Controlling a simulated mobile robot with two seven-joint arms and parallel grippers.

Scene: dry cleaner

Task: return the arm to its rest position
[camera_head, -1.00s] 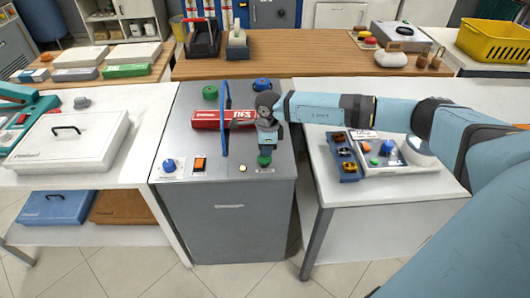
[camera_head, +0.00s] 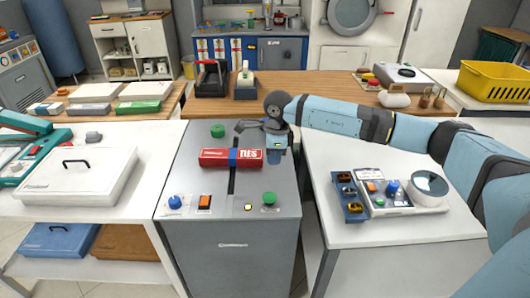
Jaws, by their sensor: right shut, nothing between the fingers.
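My right arm (camera_head: 345,117) comes in from the right over the grey machine (camera_head: 285,222). My right gripper (camera_head: 274,163) points down, shut and empty, above the machine's top at the right end of the red box. The red box (camera_head: 214,157) lies flat on the machine with a blue band (camera_head: 232,159) across its middle. The green button (camera_head: 269,199) at the machine's front right is uncovered, nearer to me than the gripper. My left gripper is not in view.
White tables stand left (camera_head: 135,215) and right (camera_head: 330,226) of the machine. The right one holds a control panel (camera_head: 376,206) below my forearm.

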